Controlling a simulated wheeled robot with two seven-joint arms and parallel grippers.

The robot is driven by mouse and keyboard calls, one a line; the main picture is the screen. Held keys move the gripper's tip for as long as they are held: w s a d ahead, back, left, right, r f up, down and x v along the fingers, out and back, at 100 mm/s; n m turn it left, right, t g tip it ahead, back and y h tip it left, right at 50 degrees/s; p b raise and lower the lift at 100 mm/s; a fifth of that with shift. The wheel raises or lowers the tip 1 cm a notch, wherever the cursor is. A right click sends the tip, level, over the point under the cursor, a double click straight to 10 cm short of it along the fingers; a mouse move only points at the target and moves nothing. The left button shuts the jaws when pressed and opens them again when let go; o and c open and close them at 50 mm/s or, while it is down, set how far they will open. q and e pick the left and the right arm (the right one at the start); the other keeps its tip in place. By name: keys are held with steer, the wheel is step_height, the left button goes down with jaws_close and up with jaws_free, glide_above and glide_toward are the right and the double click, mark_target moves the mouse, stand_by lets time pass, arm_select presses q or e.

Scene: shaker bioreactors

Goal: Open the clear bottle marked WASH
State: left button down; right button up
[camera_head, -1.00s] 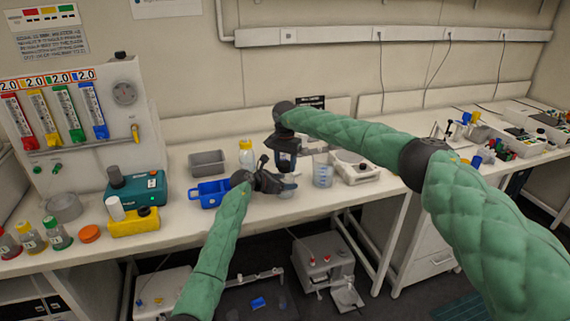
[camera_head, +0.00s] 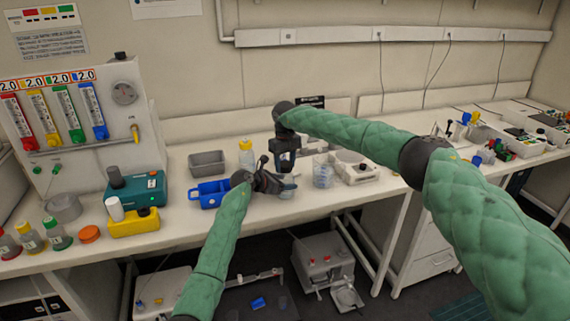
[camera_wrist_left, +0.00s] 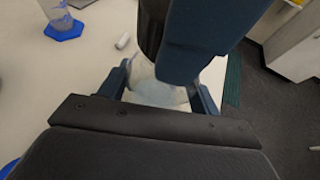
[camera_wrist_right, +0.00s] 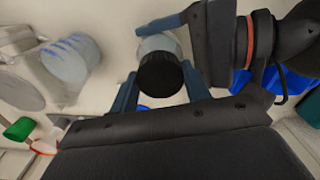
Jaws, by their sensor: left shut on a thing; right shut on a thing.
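A clear bottle with a black cap is between my two grippers near the bench's front edge; its body shows in the left wrist view (camera_wrist_left: 155,90). My left gripper (camera_head: 284,187) is shut on the bottle's body from the left side. My right gripper (camera_head: 286,163) comes from above and is shut on the black cap (camera_wrist_right: 158,74), seen between its fingers in the right wrist view. The cap appears to sit on the bottle; whether it is loosened I cannot tell. The bottle's lettering is hidden, and my grippers cover most of it in the head view.
A clear beaker (camera_head: 323,174) stands close to the right, with a white device (camera_head: 355,168) beyond it. A yellow-capped bottle (camera_head: 246,155), a grey tray (camera_head: 207,159) and a blue rack (camera_head: 208,201) are to the left. The bench's front edge is close.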

steer(key=o, duration=1.1)
steer(key=shift+r, duration=0.1)
